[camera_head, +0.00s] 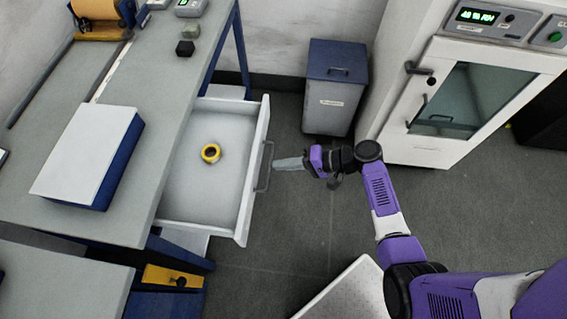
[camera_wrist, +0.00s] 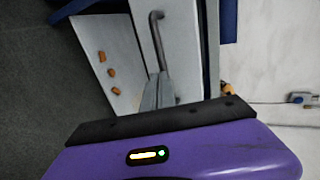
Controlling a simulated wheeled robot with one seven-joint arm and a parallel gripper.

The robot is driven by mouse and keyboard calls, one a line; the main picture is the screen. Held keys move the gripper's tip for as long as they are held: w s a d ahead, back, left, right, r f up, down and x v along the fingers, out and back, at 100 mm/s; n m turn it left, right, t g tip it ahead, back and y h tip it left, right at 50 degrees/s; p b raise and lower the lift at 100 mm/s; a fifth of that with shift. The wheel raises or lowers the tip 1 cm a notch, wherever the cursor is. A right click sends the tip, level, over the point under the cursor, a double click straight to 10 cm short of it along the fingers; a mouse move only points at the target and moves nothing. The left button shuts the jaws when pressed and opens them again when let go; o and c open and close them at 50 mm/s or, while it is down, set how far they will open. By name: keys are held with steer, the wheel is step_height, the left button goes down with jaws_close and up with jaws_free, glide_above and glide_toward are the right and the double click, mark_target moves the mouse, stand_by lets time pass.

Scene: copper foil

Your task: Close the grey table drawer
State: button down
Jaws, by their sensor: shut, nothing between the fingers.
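The table drawer (camera_head: 204,188) is pulled out from under the grey worktop, with a pale interior. The drawer front (camera_wrist: 178,38) and handle (camera_wrist: 157,40) also show in the wrist view. My gripper (camera_head: 277,163) is shut and empty, pointing left at the handle, its tips very close to it. In the wrist view my fingers (camera_wrist: 158,90) lie at the lower end of the handle; I cannot tell whether they touch.
The grey worktop (camera_head: 150,150) holds a white and blue box (camera_head: 88,155). A lidded bin (camera_head: 334,88) and a white glass-door cabinet (camera_head: 450,100) stand at the back. A pale panel with several orange-brown pieces (camera_wrist: 108,65) shows in the wrist view.

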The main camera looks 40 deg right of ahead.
mark_target(208, 159)
steer(key=w+a+b, duration=0.6)
steer(key=w+a, duration=1)
steer(key=shift+w+a+f, duration=0.1)
steer(key=shift+w+a, duration=0.05)
steer(key=shift+a, duration=0.05)
steer(key=shift+w+a+r, duration=0.2)
steer(key=shift+w+a, duration=0.2)
steer(key=shift+a, duration=0.1)
